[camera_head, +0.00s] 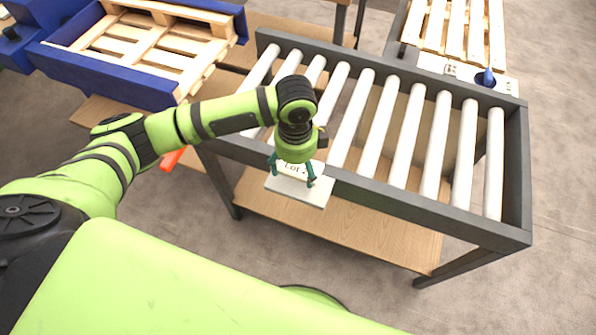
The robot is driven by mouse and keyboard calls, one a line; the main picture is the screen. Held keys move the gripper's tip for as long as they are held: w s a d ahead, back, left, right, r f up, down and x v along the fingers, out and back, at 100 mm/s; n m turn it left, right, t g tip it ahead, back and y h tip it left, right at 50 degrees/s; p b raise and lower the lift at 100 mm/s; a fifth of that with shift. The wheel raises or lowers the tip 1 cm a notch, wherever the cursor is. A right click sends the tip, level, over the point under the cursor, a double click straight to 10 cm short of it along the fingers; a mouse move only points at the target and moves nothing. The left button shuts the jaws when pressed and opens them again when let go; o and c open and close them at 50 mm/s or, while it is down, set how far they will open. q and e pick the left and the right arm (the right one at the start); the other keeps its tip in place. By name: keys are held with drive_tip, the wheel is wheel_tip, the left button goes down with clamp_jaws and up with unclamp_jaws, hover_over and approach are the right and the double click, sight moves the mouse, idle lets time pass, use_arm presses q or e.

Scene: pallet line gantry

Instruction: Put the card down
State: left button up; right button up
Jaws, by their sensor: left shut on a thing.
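My left gripper (291,178) comes in from the left, points down and is shut on a flat white card (313,195). The card has dark lettering, partly hidden by the gripper; "Lot" can be read. It is held at the near rail of the roller conveyor (375,193), toward its left half. I cannot tell whether the card touches the rail. My right gripper is not in view.
The conveyor has several white rollers (408,135) and a wooden lower shelf (340,222). A pallet (165,45) sits in a blue frame (105,75) at the upper left. Another pallet (455,30) and a blue item (488,78) are at the upper right. Floor (545,270) is clear at the lower right.

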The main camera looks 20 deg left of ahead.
sight(298, 168)
use_arm(q)
drive_tip(key=shift+w+d+f, duration=0.1)
drive_tip(key=shift+w+f, duration=0.05)
drive_tip(key=shift+w, duration=0.2)
drive_tip(key=shift+f, duration=2.05)
drive_tip(key=shift+f, duration=0.2)
drive_tip(key=o, duration=1)
drive_tip(key=shift+o, duration=0.2)
wheel_tip(298, 168, up, 12)
drive_tip(key=shift+r, duration=0.25)
